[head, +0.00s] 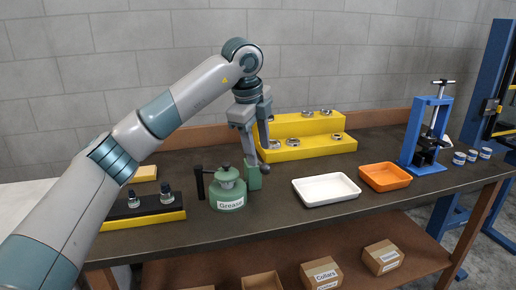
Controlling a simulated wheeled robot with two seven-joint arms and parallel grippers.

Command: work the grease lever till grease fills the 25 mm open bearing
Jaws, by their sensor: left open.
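A green grease pot (227,190) labelled "Grease" stands on the dark bench, left of the middle. It has a dark knob on top and an upright black handle (200,183) at its left. A green block with a grey upright part (252,174) stands at its right. My left gripper (256,146) points down just above and behind this block, open, with nothing seen between its fingers. I cannot tell whether it touches the grey part. Several bearing-like rings (307,114) sit on the yellow stepped stand; I cannot tell which is 25 mm. My right gripper is out of view.
The yellow stand (310,148) is behind the gripper. A white tray (326,189) and an orange tray (385,177) lie to the right, then a blue press (423,135). A black and yellow holder (143,214) with metal parts is at the left. The front middle of the bench is clear.

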